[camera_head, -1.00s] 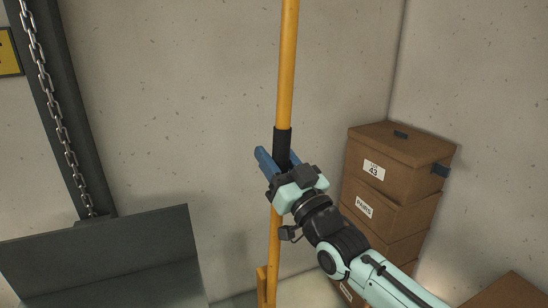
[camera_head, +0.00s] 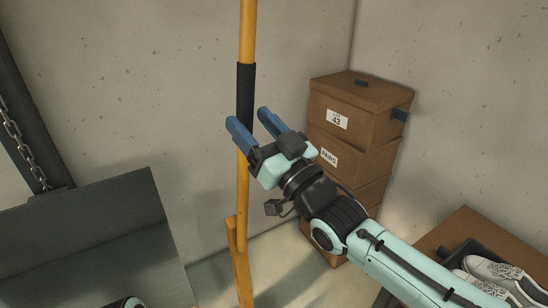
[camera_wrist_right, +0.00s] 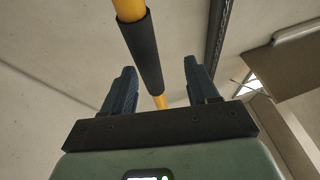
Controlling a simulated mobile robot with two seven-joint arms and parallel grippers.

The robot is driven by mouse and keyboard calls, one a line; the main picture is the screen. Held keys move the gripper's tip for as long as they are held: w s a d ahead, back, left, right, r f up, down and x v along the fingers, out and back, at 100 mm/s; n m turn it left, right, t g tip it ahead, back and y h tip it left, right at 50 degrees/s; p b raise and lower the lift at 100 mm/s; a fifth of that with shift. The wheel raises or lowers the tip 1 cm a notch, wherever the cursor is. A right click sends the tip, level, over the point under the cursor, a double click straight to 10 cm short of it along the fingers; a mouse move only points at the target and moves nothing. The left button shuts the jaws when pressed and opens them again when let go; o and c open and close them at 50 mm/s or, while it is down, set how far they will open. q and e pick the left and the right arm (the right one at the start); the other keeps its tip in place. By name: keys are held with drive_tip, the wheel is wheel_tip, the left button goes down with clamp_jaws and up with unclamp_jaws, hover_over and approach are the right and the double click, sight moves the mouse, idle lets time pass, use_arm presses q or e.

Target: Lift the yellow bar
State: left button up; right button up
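The yellow bar (camera_head: 247,25) stands upright in front of the wall, with a black sleeve (camera_head: 246,88) around part of it. My right gripper (camera_head: 253,117) is open, its blue fingers spread, near the lower end of the sleeve. In the head view its left finger overlaps the bar. In the right wrist view the bar (camera_wrist_right: 129,9) and sleeve (camera_wrist_right: 143,53) show between the two fingers (camera_wrist_right: 157,75) and appear beyond them, not gripped. The bar's lower part runs down to a yellow piece (camera_head: 240,265) near the floor. My left gripper is not in view.
Stacked brown boxes (camera_head: 357,107) stand against the wall on the right. A brown surface (camera_head: 440,238) with a dark tray and white shoes (camera_head: 492,275) is at lower right. A dark grey metal panel (camera_head: 90,225) and a chain (camera_head: 22,150) are on the left.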

drive_tip(key=b+v, duration=0.1)
drive_tip(key=v, duration=0.5)
drive_tip(key=shift+w+d+f, duration=0.1)
drive_tip(key=shift+f, duration=0.05)
